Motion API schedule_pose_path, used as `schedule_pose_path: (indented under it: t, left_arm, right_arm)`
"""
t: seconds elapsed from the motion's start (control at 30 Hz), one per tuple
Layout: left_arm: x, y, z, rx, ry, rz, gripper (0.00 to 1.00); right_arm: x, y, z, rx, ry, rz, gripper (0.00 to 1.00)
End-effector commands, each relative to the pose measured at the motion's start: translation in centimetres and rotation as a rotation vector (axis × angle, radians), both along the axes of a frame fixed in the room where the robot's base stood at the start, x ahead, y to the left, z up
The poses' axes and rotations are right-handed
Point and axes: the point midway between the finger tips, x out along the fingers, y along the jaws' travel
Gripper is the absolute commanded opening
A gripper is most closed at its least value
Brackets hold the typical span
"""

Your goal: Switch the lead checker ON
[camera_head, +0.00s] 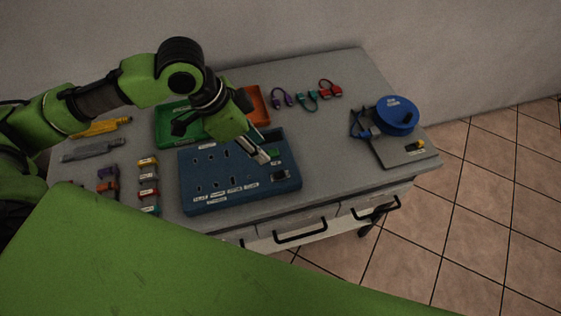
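The lead checker appears to be the blue box (240,196) on the grey table, with rows of dark slots on top and white labels along its front edge. A small black part (280,175) sits near its right front corner, and a small green part (274,153) lies further back. Which one is the switch is too small to tell. My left gripper (265,157) points down over the box's right back part, close beside the green part. Its fingers look close together, but any gap or contact is unclear. My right gripper is not in view.
A green tray (163,127) and an orange tray (262,105) stand behind the box. Short looped leads (306,98) lie at the back. A blue reel (396,112) sits on a grey plate at right. Yellow and grey tools and small labelled connectors lie at left.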

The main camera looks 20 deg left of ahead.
Motion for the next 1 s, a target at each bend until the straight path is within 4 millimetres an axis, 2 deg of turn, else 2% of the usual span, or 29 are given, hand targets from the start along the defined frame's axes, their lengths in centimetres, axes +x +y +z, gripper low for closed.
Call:
schedule_pose_path:
  t: [0.23, 0.4, 0.6, 0.8, 1.0]
  left_arm:
    - [0.7, -1.4, -3.8, -0.002, 0.005, -0.001, 0.31]
    - [1.5, -2.6, -7.2, -0.002, 0.004, -0.002, 0.31]
    - [2.3, -3.7, -10.5, -0.001, 0.001, -0.002, 0.31]
    - [2.8, -4.2, -12.2, -0.001, -0.001, -0.001, 0.31]
    - [2.9, -4.3, -12.5, -0.001, -0.002, -0.002, 0.31]
  right_arm:
    - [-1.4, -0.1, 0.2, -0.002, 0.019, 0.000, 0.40]
    - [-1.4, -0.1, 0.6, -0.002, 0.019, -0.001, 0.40]
    - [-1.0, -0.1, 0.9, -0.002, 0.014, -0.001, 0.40]
    - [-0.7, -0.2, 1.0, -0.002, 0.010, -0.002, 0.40]
    - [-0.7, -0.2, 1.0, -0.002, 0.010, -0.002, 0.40]
